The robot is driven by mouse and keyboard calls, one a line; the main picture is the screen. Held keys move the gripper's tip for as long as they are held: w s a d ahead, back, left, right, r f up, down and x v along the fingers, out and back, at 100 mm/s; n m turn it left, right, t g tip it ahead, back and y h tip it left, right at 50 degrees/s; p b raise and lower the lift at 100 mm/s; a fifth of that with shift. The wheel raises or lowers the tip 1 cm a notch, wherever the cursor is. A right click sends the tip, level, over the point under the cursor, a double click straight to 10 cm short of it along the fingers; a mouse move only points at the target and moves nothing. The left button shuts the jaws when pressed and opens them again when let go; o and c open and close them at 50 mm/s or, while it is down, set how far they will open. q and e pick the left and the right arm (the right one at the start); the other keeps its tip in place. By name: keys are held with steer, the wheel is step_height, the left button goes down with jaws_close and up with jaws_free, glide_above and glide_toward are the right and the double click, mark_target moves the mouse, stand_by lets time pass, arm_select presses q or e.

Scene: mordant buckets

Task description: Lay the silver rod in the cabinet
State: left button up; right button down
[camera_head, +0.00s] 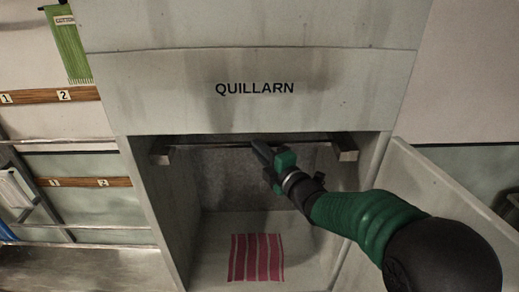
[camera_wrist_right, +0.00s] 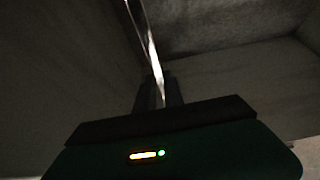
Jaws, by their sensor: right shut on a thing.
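The cabinet (camera_head: 365,108) is a pale grey box labelled QUILLARN, with an open front below its label. Inside, a left bracket (camera_head: 161,151) and a right bracket (camera_head: 344,148) stick out near the top of the opening. The thin silver rod (camera_head: 220,146) runs across between them, about level. It shows as a bright strip in the right wrist view (camera_wrist_right: 146,38). My right gripper (camera_head: 263,151) is shut on the rod near its middle, inside the opening. I cannot tell whether the rod's ends touch the brackets. My left gripper is not in view.
A red striped cloth (camera_head: 257,258) lies on the cabinet floor. A green cloth (camera_head: 68,45) hangs on the left wall above numbered wooden strips (camera_head: 85,94) and metal rails (camera_head: 60,142). A pale basin-like wall (camera_head: 425,180) stands close at the right.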

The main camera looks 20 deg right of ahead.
steer(key=shift+w+r, duration=0.1)
steer(key=c, duration=1.4)
jaws_free()
steer(key=shift+w+d, duration=0.1)
steer(key=shift+d, duration=0.1)
steer(key=shift+o, duration=0.2)
steer(key=shift+a, duration=0.1)
